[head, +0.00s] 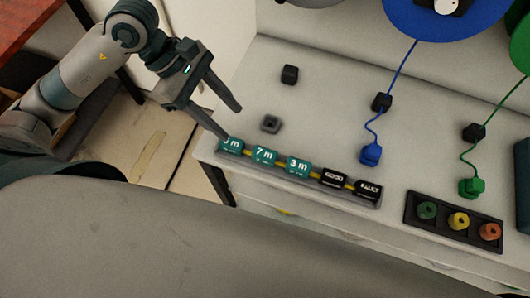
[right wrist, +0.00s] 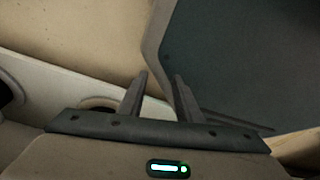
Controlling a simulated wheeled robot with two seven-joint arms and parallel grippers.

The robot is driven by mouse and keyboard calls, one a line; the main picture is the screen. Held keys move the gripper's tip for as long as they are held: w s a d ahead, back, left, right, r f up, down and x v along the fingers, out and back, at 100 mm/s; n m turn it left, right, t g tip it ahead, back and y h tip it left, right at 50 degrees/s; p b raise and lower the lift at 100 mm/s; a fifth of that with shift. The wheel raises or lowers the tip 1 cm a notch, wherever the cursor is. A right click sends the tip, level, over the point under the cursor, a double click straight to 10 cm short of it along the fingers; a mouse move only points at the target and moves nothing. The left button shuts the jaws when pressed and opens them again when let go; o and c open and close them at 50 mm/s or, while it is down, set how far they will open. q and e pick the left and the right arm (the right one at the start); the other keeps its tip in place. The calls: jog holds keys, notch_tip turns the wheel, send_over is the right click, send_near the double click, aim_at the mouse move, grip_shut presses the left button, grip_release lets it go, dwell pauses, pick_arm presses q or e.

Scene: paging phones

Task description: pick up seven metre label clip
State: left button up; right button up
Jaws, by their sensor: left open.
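The teal seven metre label clip (head: 264,156), marked "7 m", sits second from the left in a row on a grey rail (head: 310,181) near the table's front edge. Left of it is another teal label clip (head: 231,144), its number partly covered by a fingertip. Right of it is the "3 m" clip (head: 298,167). My left gripper (head: 231,122) is open and empty, above the left end of the rail, left of the seven metre clip. My right gripper (right wrist: 161,75) shows only in the right wrist view, fingers apart with nothing between them.
Two black clips (head: 334,178) (head: 368,189) fill the rail's right end. A blue plug (head: 371,154) and a green plug (head: 471,188) hang on cords to reels. A black tray (head: 453,222) holds coloured round pieces.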

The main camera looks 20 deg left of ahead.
aim_at(264, 153)
pick_arm(q)
jog(key=p+x, duration=0.1)
jog(key=x, duration=0.3)
jog(key=shift+r, duration=0.1)
jog(key=p+x, duration=0.1)
jog(key=x, duration=0.4)
jog(key=shift+d+f+p, duration=0.15)
jog(key=shift+f+p, duration=0.15)
jog(key=shift+p, duration=0.1)
jog(key=shift+d+f, duration=0.3)
jog(key=shift+f, duration=0.3)
pick_arm(e)
jog(key=s+d+r+g, duration=0.1)
jog(key=s+d, duration=0.1)
jog(key=s, duration=0.4)
jog(key=shift+d+r+g+h, duration=0.3)
jog(key=shift+r+g, duration=0.05)
jog(key=shift+g, duration=0.05)
jog(key=shift+a+r, duration=0.1)
